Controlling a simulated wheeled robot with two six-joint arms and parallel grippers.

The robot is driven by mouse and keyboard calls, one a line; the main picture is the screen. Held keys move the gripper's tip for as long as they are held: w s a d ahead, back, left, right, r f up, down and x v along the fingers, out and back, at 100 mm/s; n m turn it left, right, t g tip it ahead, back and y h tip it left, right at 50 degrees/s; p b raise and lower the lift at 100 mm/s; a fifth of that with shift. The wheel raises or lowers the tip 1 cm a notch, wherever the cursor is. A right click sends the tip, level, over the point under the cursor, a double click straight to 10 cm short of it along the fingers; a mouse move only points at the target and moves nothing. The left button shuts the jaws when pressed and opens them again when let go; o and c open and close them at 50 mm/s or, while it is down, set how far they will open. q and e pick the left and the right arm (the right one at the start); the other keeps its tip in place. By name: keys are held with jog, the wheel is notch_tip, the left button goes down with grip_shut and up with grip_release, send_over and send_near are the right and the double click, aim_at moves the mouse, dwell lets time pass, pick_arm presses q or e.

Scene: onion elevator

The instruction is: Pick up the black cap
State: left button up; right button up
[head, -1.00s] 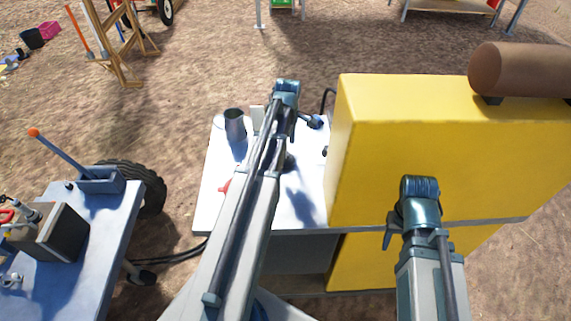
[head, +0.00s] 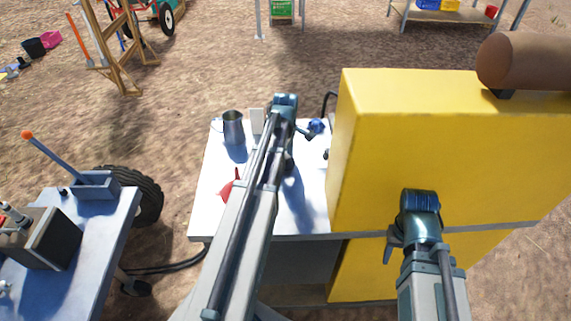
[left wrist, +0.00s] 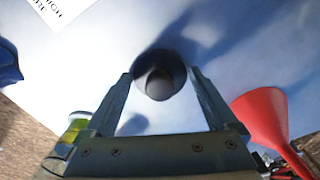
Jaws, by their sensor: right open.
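The black cap (left wrist: 158,88) is a dark, round, hollow piece in the middle of the left wrist view. My left gripper (left wrist: 160,78) has one finger on each side of it, and both fingertips appear to touch its sides. Whether the cap rests on the white tabletop (left wrist: 90,75) or hangs above it is hard to tell. In the head view my left arm hides the cap, and its gripper (head: 287,150) points down over the white table (head: 212,195). My right gripper (head: 392,246) is open and empty in front of the yellow cabinet.
A red funnel (left wrist: 262,115) lies right of the left gripper, and a yellow-green jar (left wrist: 76,126) is at lower left. A metal pitcher (head: 233,130) stands at the table's back. The yellow cabinet (head: 440,150) blocks the right side. A blue cart (head: 100,225) stands at left.

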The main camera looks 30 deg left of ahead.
pick_arm(q)
jog(key=c, duration=1)
jog(key=shift+o, duration=0.2)
jog(key=shift+r, duration=0.15)
notch_tip(320, 180, up, 10)
jog(key=p, duration=1)
jog(key=w+a+r+p, duration=0.9)
jog(key=w+a, duration=0.3)
jog(key=w, duration=0.1)
